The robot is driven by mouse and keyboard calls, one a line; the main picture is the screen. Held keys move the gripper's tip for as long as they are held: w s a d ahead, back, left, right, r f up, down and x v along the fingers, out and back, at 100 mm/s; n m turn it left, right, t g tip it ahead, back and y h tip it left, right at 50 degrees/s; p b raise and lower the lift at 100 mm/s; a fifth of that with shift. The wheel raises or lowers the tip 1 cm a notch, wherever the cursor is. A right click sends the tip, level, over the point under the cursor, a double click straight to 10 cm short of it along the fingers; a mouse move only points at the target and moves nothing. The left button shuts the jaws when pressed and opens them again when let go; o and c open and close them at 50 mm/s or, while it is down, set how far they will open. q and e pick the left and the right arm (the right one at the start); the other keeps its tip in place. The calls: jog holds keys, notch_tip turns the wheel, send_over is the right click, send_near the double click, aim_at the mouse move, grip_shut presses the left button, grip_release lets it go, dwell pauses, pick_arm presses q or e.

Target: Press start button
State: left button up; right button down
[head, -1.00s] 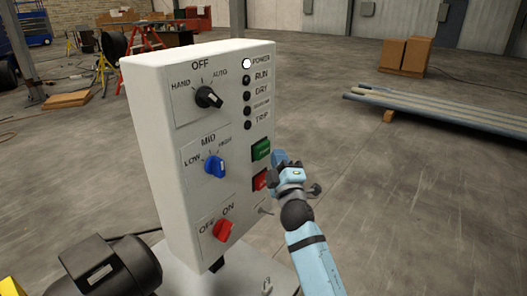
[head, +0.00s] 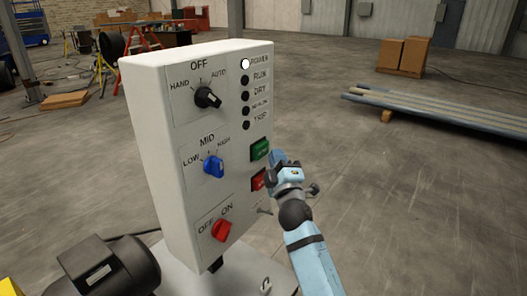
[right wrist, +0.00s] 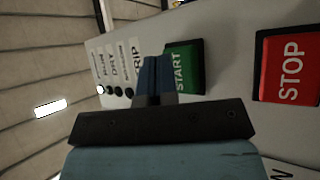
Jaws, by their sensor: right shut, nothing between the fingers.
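The green start button (head: 260,149) is on the right side of the white control panel (head: 178,108). In the right wrist view the START button (right wrist: 186,68) shows its label, and my right gripper's closed fingertips (right wrist: 152,68) overlap its left edge. I cannot tell whether they touch it. In the head view my right gripper (head: 277,162) is shut and empty, in front of the panel beside the start and stop buttons. My left gripper is not in view.
The panel also has a black selector (head: 207,97), a blue knob (head: 214,166) and a red switch (head: 222,230). The white POWER lamp (head: 245,64) is lit; the lamps below it are dark. A dark motor (head: 108,268) stands at lower left.

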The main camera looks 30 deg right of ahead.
dwell(0.8)
jog(key=shift+w+a, duration=0.2)
jog(key=shift+w, duration=0.2)
jog(key=shift+w+a+b, duration=0.2)
jog(key=shift+w+b, duration=0.2)
jog(key=shift+w, duration=0.15)
dwell(0.7)
jog(key=shift+s, duration=0.1)
jog(key=shift+s+d+p, duration=0.3)
jog(key=shift+s+d, duration=0.05)
jog(key=shift+s, duration=0.5)
jog(key=shift+s+d+p, duration=0.2)
jog(key=shift+s+d, duration=0.1)
jog(key=shift+s, duration=0.5)
jog(key=shift+s+d+p, duration=0.2)
jog(key=shift+s+d, duration=0.15)
jog(key=shift+s, duration=0.4)
jog(key=shift+s+d+p, duration=0.2)
jog(key=shift+s+d, duration=0.1)
jog(key=shift+s, duration=0.5)
